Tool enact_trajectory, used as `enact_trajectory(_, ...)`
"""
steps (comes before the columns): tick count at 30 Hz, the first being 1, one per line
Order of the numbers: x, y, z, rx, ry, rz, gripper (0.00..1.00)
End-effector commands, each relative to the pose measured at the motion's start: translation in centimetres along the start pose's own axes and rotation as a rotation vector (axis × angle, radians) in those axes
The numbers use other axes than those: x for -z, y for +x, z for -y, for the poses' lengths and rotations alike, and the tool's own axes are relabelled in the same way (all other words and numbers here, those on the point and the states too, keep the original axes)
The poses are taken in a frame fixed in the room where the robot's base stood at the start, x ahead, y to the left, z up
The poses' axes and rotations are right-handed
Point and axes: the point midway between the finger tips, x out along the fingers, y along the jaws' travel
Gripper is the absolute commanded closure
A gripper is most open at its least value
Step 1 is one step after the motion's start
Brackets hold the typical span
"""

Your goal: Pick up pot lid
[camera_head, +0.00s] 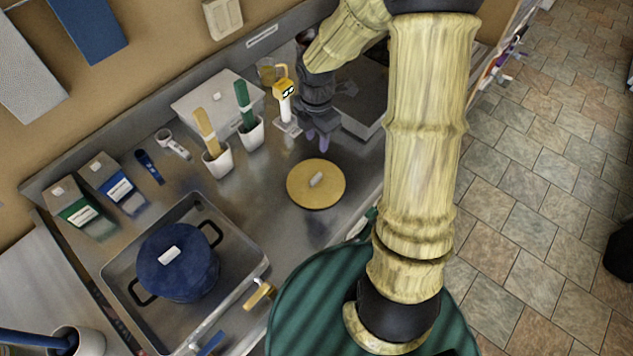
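A round yellow lid (304,189) with a short pale grey handle (316,180) on top lies flat on the metal counter, near the middle of the view. A dark blue pot (185,284) with black side handles stands in the sink to the left. Its top is covered in blue, with a white handle (169,255). My gripper (318,146) points down, above and behind the yellow lid, apart from it. Its purple fingers look slightly parted, with nothing seen between them.
Behind the lid stand two white cups (252,134) with brushes, a yellow-topped tool (284,90) and a pale box (217,105). Two cartons (112,184) stand at the left. The sink rim (232,296) and brass tap (259,295) lie front left. Bare counter surrounds the yellow lid.

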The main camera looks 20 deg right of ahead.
Motion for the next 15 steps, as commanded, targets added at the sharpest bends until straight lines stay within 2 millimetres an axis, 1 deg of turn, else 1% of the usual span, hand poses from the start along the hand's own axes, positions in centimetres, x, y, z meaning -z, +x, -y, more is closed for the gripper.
enact_trajectory(1,-0.21,0.34,-0.38,0.002,-0.059,-0.006,0.65)
enact_trajectory(3,-0.40,0.56,-0.71,0.003,-0.121,-0.010,0.65)
enact_trajectory(5,-0.44,0.64,-0.85,0.003,-0.151,-0.011,0.65)
enact_trajectory(15,-0.52,0.76,-0.83,0.004,-0.158,-0.011,0.65)
